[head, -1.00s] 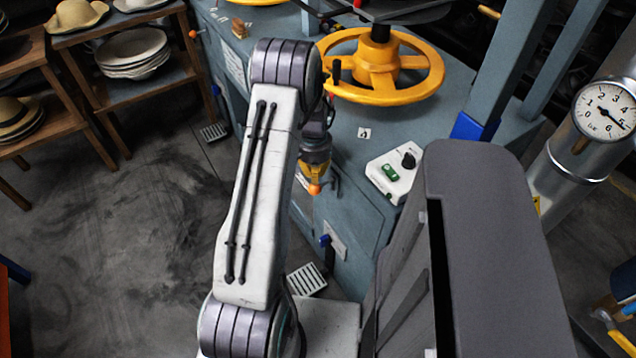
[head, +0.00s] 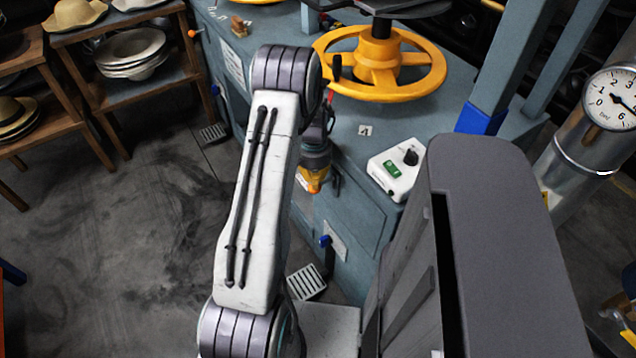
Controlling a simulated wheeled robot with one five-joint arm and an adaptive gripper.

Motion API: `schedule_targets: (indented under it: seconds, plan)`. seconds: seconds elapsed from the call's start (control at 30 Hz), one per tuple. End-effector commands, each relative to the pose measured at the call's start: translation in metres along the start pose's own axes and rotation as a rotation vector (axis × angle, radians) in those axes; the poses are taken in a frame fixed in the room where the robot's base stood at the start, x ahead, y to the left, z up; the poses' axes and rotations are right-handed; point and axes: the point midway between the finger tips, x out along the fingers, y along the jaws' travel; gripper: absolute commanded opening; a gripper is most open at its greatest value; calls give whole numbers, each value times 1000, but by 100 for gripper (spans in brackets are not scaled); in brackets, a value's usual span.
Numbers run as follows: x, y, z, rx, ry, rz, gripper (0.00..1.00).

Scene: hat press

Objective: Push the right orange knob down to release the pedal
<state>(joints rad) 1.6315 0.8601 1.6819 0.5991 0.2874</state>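My gripper (head: 312,182) hangs at the front of the blue-grey press (head: 360,217), its fingers pointing down and partly behind my arm. Yellow-orange shows at the fingertips. The right orange knob does not show clearly; it seems covered by the gripper, and I cannot tell whether they touch. Whether the fingers are open or shut is too small to tell. The right pedal (head: 306,282), a pale slotted plate, is low at the press's foot. Another orange knob (head: 191,33) is on the press's left side, above a second slotted pedal (head: 213,132).
A large yellow handwheel (head: 380,68) stands on the press top. A white control box (head: 395,173) with a green switch and a black knob is to the right. A round gauge (head: 610,97) is on a pipe. Shelves with hats (head: 132,50) stand left. The floor between is clear.

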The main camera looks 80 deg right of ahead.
Motion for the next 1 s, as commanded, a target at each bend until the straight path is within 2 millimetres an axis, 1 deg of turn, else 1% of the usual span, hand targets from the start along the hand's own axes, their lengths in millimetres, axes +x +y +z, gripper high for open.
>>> schedule_targets:
  seconds: [0.03, 0.87, 1.0]
  plan:
    - [4, 0, 0, 0, 0, 0, 0]
    - [33, 0, 1, 0, -2, 1, 0]
    - [32, 0, 1, 0, -2, 1, 0]
